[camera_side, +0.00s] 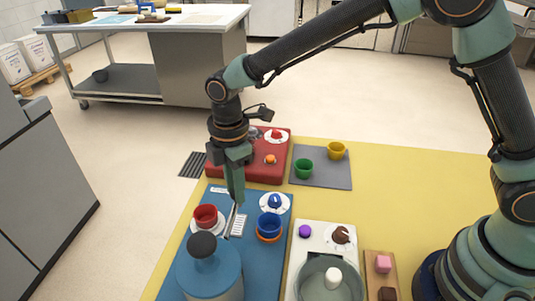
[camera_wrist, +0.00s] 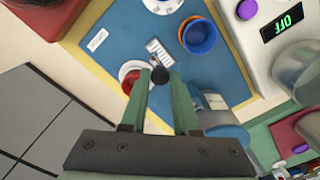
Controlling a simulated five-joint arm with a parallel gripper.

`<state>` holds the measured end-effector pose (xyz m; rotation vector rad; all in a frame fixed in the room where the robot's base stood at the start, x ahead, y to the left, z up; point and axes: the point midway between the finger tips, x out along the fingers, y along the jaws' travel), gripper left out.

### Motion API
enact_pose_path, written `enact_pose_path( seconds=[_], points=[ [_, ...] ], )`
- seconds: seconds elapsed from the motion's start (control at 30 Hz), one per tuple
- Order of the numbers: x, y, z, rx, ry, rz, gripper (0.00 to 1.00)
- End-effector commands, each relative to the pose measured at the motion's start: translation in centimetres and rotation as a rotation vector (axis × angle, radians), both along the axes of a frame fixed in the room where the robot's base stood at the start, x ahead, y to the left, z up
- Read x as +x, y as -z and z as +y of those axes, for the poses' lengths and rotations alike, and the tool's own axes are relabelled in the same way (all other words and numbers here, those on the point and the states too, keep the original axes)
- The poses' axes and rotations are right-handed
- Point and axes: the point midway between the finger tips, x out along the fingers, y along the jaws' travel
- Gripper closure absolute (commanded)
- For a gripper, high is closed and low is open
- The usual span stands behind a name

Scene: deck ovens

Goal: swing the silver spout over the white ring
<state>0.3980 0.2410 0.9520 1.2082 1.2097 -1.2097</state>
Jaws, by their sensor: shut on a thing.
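My gripper (camera_side: 236,196) points down over the blue board (camera_side: 188,262), shut on the silver spout (camera_side: 231,222). In the wrist view, my gripper's (camera_wrist: 159,80) tips close around a dark knob-like end (camera_wrist: 159,73); the fingers hide much of the spout. The spout belongs to the blue boiler (camera_side: 208,277) with a black lid knob. The white ring (camera_side: 193,227) lies left of the spout, with a red cup (camera_side: 205,214) on it. The red cup also shows in the wrist view (camera_wrist: 131,82), just left of the fingertips. The spout appears beside the ring; its exact overlap is unclear.
A blue cup (camera_side: 269,223) stands on an orange ring (camera_side: 269,238) to the right. A white machine (camera_side: 314,238) stands right, a red unit (camera_side: 254,168) behind. Green and yellow cups stand on a grey mat (camera_side: 320,178).

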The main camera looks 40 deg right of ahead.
Motion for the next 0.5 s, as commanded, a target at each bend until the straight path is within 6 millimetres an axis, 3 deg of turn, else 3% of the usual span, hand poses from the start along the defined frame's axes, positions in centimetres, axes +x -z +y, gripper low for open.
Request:
enact_pose_path(
  seconds=[0.27, 0.5],
  points=[
    [0.5, -0.1, 0.6, 0.001, -0.069, -0.002, 1.0],
    [1.5, -0.1, 2.0, 0.001, -0.23, -0.003, 1.0]
  ],
)
